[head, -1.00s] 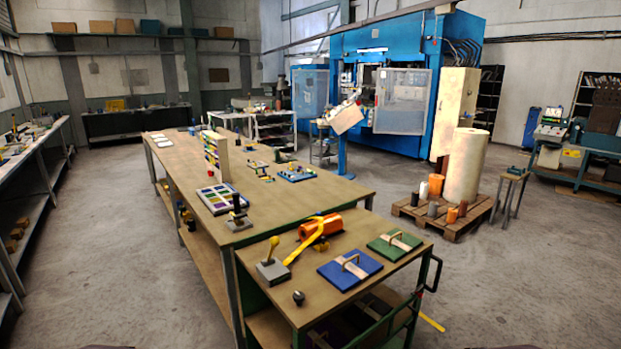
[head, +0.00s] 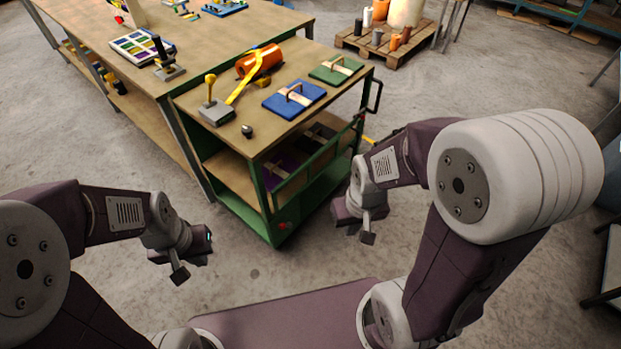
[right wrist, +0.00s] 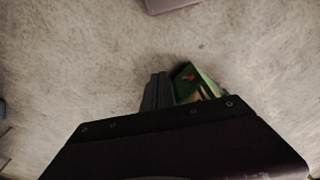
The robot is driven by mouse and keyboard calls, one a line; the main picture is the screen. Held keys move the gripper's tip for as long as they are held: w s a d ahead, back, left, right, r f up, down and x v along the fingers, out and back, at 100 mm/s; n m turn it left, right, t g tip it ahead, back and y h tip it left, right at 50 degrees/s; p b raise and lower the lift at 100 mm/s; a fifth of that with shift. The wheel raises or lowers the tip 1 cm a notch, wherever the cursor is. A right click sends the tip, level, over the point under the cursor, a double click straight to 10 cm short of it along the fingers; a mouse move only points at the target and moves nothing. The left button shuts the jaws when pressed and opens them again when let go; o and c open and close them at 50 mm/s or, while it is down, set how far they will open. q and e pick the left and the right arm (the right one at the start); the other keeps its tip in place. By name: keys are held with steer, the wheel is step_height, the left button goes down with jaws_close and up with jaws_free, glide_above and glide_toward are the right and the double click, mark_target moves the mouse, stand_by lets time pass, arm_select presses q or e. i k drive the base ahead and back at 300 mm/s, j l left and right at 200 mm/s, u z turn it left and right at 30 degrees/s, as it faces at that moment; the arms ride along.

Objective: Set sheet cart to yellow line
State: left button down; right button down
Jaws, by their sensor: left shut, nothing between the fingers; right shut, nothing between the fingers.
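The sheet cart (head: 262,205) is green-framed with a brown top and shelves, standing against the near end of the long workbench. Its dark handle (head: 376,97) sticks out at the right. A short bit of yellow line (head: 369,141) shows on the floor beyond the cart's right side; the rest is hidden. My left gripper (head: 180,274) is shut and empty, left of the cart and nearer to me. My right gripper (head: 367,236) is shut and empty, right of the cart's near corner and apart from the handle. In the right wrist view a green cart corner (right wrist: 203,84) shows beside the shut fingers (right wrist: 158,90).
On the cart top are a blue plate (head: 294,99), a green plate (head: 336,69), an orange roll (head: 259,62) and a yellow-knobbed lever (head: 213,108). The long workbench (head: 120,85) adjoins the cart. A pallet (head: 360,43) with rolls stands behind.

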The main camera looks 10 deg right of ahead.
mark_target(228, 160)
steer(key=i+l, duration=2.05)
steer(key=k+l+z, duration=0.05)
steer(key=l, duration=0.15)
